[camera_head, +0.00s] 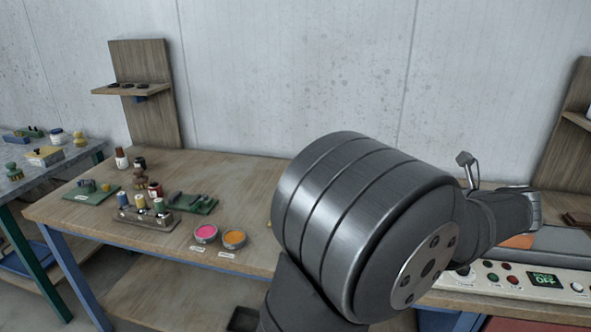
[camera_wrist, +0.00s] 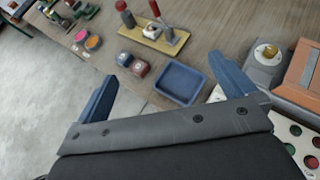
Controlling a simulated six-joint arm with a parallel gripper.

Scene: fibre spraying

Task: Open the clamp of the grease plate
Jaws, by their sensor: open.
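Two green plates lie on the wooden table at the left in the head view. The other green plate (camera_head: 205,208) carries dark clamp-like parts (camera_head: 190,198). I cannot tell for sure which is the grease plate, or whether a clamp is open or shut. My gripper (camera_wrist: 163,67) shows in the wrist view with its two blue fingers wide apart and nothing between them held. It is well to the right of the green plates, above the right part of the workbench. My arm hides the table's middle in the head view.
Pink (camera_head: 205,233) and orange (camera_head: 234,238) cups stand near the table's front edge, beside a rack of spools (camera_head: 145,217). A control panel (camera_head: 505,278) stands right.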

